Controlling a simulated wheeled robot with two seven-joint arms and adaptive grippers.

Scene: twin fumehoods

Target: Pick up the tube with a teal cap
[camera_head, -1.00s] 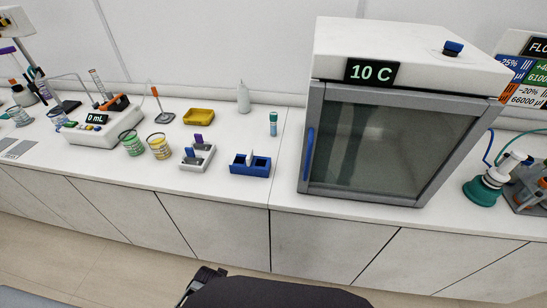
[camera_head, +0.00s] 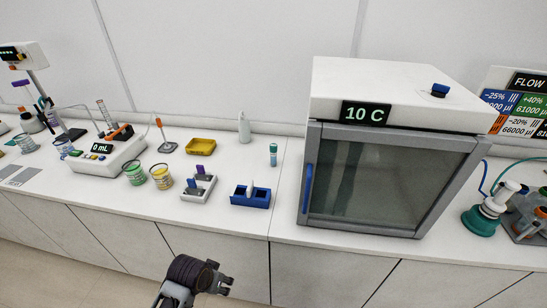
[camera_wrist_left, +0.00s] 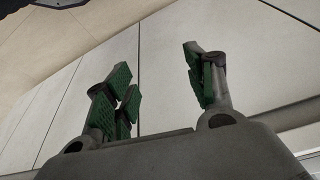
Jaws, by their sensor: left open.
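The tube with a teal cap (camera_head: 273,154) stands upright on the white counter, behind the blue rack and left of the cooler. My left gripper (camera_head: 226,281) is low in front of the counter's cabinet fronts, well apart from the tube. In the left wrist view the left gripper (camera_wrist_left: 165,88) is open, its green-padded fingers spread with nothing between them. The tube does not show in the wrist view. My right gripper is not in view.
A blue rack (camera_head: 240,200) and a grey rack holding a purple-capped tube (camera_head: 201,172) stand nearer the counter's front. A yellow tray (camera_head: 201,147), a white bottle (camera_head: 244,128) and beakers (camera_head: 161,177) are around. The large cooler (camera_head: 320,150) stands to the right.

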